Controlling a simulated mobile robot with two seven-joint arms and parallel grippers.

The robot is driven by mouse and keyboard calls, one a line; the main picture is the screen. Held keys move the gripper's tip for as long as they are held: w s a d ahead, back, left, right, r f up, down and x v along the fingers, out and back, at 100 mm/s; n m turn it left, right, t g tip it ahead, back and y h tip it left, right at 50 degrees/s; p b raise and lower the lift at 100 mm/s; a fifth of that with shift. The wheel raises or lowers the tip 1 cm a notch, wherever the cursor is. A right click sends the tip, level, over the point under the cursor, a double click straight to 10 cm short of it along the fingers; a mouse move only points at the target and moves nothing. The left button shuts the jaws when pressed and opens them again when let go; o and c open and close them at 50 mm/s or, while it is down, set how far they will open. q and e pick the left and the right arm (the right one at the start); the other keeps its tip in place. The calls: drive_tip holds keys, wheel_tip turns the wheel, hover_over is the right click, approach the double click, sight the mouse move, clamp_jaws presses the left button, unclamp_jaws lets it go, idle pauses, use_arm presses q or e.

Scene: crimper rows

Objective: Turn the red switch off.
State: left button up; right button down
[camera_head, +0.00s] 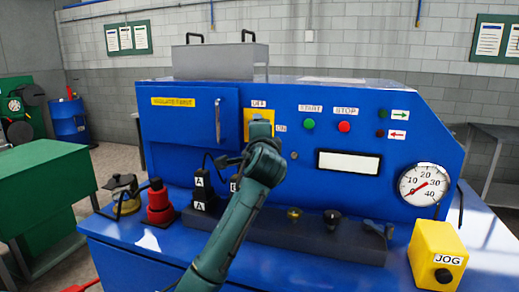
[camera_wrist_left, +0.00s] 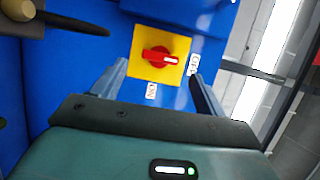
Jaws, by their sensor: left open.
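The red switch (camera_wrist_left: 158,57) is a rotary knob on a square yellow plate (camera_wrist_left: 178,44) on the blue panel. In the left wrist view its bar lies roughly left to right, in line with the OFF label (camera_wrist_left: 193,65) at the right; the ON label (camera_wrist_left: 151,91) is below. In the head view the plate (camera_head: 249,116) shows beside my gripper, and the knob is hidden. My left gripper (camera_wrist_left: 158,72) is open in front of the switch, one finger on each side and nothing between them. It also shows in the head view (camera_head: 260,127). My right gripper is not in view.
Right of the switch are a green START button (camera_head: 309,124), a red STOP button (camera_head: 344,127) and a gauge (camera_head: 423,185). A door with a handle (camera_head: 218,121) is at the left. A grey block (camera_head: 300,233), a red part (camera_head: 159,203) and a yellow JOG box (camera_head: 437,255) stand below.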

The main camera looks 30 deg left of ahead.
use_arm(q)
drive_tip(key=b+v, duration=0.1)
drive_tip(key=v, duration=0.7)
drive_tip(key=shift+w, duration=0.1)
